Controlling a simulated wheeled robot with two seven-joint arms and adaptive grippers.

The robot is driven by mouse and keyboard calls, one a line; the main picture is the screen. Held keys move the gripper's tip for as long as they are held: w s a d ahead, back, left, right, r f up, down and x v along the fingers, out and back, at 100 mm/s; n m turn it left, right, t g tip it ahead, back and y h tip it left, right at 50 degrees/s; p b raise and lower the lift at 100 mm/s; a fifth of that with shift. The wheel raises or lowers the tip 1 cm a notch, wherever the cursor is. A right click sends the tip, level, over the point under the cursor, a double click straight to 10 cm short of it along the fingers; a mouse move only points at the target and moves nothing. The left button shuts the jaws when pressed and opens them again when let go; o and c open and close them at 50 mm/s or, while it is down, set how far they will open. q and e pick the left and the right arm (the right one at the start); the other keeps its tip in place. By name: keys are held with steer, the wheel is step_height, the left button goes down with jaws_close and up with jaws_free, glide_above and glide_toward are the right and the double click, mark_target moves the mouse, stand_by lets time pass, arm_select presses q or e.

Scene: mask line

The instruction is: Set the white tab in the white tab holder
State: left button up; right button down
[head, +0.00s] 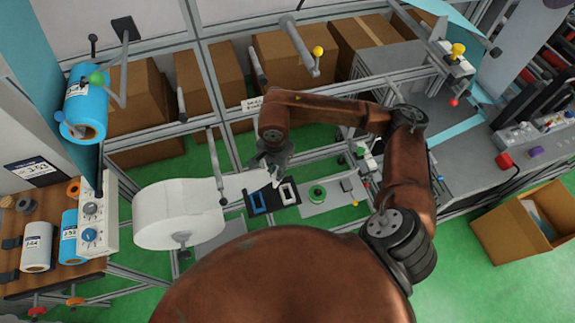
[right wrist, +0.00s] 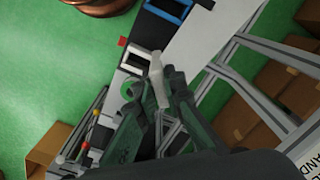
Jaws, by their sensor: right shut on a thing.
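The white tab (right wrist: 157,82) is a slim white piece held between the fingertips of my right gripper (right wrist: 151,84) in the right wrist view. In the head view the right gripper (head: 276,168) hangs just above and behind the white tab holder (head: 288,194), with its jaws small and dark. The white tab holder is a white rectangular frame on a black plate, and it also shows in the right wrist view (right wrist: 134,63), just beyond the tab's tip. The tab seems close to the holder; whether they touch I cannot tell. My left gripper is out of view.
A blue holder (head: 258,203) sits beside the white one on the same plate. A large white roll (head: 165,215) feeds a strip towards the plate from the left. A green round part (head: 318,193) lies to the right. Metal frame bars stand close behind.

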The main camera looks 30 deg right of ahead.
arm_select(q)
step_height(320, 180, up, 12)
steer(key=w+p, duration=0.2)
steer(key=p, duration=0.9)
arm_select(e)
step_height(320, 180, up, 4)
steer(key=s+d+m, duration=0.2)
steer(key=s+m, duration=0.1)
steer(key=m, duration=2.3)
arm_select(q)
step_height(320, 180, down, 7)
steer(key=b, duration=0.7)
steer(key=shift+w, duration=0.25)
arm_select(e)
steer(key=shift+w+d+f, duration=0.1)
steer(key=shift+f, duration=5.25)
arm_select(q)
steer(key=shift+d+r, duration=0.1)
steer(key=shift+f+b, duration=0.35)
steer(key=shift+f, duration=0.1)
arm_select(e)
steer(key=shift+f, duration=0.25)
steer(key=c, duration=1.9)
jaws_free()
steer(key=shift+c, duration=0.2)
step_height(320, 180, up, 12)
